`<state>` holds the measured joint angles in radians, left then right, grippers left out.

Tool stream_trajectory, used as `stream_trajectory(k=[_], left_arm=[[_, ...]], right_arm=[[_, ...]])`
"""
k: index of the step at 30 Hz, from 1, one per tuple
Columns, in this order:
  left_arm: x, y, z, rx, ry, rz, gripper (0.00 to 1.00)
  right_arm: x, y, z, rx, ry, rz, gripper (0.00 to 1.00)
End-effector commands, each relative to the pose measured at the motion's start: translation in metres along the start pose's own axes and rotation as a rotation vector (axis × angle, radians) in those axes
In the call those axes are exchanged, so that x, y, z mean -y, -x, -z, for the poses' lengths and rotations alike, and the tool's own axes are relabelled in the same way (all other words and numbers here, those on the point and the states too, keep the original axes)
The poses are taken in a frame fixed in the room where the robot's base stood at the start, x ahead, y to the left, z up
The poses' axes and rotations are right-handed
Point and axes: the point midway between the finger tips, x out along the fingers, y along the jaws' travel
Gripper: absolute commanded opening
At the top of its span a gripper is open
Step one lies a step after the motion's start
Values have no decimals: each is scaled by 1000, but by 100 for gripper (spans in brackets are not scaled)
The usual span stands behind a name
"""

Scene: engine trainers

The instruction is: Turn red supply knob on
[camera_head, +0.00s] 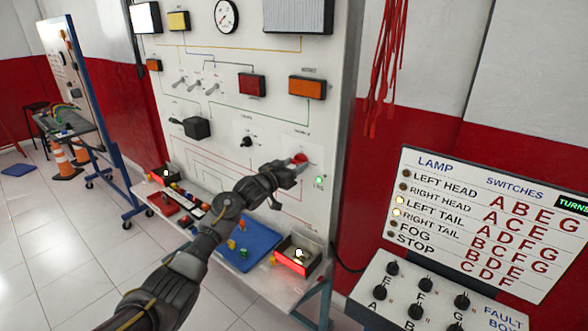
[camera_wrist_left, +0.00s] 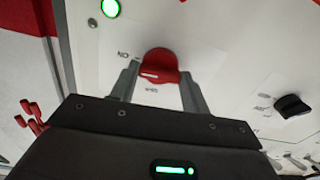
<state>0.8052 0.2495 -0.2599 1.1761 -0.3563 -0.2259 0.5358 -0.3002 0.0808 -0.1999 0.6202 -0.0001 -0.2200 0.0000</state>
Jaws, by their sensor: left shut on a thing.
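The red supply knob (camera_head: 299,159) sits on the white trainer panel (camera_head: 262,175) in the head view. It also shows in the left wrist view (camera_wrist_left: 160,66), with a white mark on its lower left part and small lettering beside and below it. My left gripper (camera_head: 292,165) reaches up to the panel. In the wrist view its two fingers (camera_wrist_left: 160,82) stand on either side of the knob and are shut on it. A lit green lamp (camera_head: 320,182) is just below and right of the knob; it also shows in the wrist view (camera_wrist_left: 111,8). My right gripper is not in view.
A black knob (camera_head: 247,142) is left of the red one. A shelf below holds a blue tray (camera_head: 250,246) and a red-fronted box (camera_head: 293,262). A lamp-switch board (camera_head: 480,218) and a fault box (camera_head: 425,300) stand at the right. Red cords (camera_head: 387,55) hang beside the panel.

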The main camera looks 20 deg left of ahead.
Motion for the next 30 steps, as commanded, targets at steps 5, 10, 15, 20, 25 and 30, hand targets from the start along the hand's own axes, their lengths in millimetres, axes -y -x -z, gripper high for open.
stream_trajectory(k=[5,10,15,20,25,30], left_arm=[[0,0,-2,2,-58,-1,24],[0,0,-1,2,-81,-1,24],[-1,0,-1,2,-88,-1,24],[0,0,-1,2,-88,-1,24],[0,0,-1,2,-88,-1,57],[0,0,-1,1,-87,-1,68]], right_arm=[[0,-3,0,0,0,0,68],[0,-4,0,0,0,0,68],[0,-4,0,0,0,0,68],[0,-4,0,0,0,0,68],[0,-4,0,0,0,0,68],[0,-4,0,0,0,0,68]])
